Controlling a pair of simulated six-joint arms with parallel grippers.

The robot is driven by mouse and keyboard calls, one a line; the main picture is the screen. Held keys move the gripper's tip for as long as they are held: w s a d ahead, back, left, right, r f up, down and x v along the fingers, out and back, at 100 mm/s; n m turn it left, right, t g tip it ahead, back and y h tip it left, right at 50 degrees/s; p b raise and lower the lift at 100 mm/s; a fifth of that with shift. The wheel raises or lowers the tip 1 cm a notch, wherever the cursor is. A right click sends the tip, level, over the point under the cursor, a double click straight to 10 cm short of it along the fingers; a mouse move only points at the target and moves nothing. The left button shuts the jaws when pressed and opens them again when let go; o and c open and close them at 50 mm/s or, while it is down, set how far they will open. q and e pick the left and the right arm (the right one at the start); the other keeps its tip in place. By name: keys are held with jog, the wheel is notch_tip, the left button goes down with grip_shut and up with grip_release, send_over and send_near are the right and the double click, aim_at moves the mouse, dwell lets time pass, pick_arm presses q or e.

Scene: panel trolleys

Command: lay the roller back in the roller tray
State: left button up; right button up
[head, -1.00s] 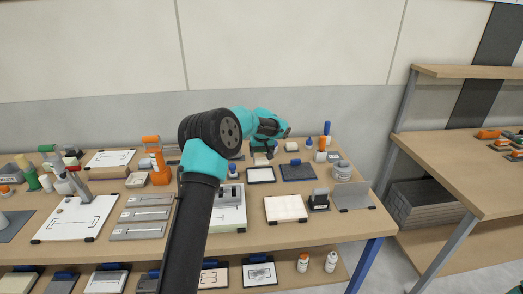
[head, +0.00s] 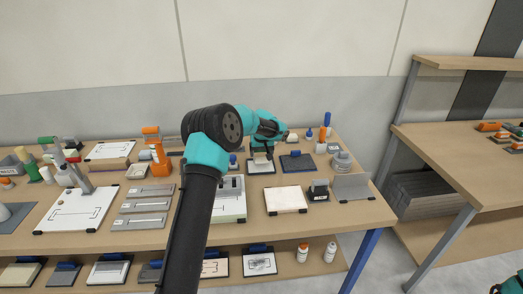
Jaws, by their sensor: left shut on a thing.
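My left gripper (head: 267,143) is over the back middle of the bench. It is shut on what looks like the roller (head: 261,158), a small cream piece under a dark frame, partly hidden by the jaws. Below it is a shallow dark-rimmed tray with a pale inside (head: 262,172), which looks like the roller tray. The roller overlaps the tray's back part in the head view; I cannot tell whether they touch. Only a sliver of my right arm shows at the bottom right corner, and its gripper is out of sight.
A dark panel with a blue clip (head: 297,163) lies right of the tray. Orange and blue bottles (head: 322,142) stand behind it.

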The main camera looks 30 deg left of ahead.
pick_arm(q)
jog(key=shift+f, duration=0.75)
dwell(0.4)
jog(key=o, duration=0.9)
jog(key=shift+o, duration=0.2)
jog(key=v, duration=1.7)
jog(key=shift+r, duration=0.2)
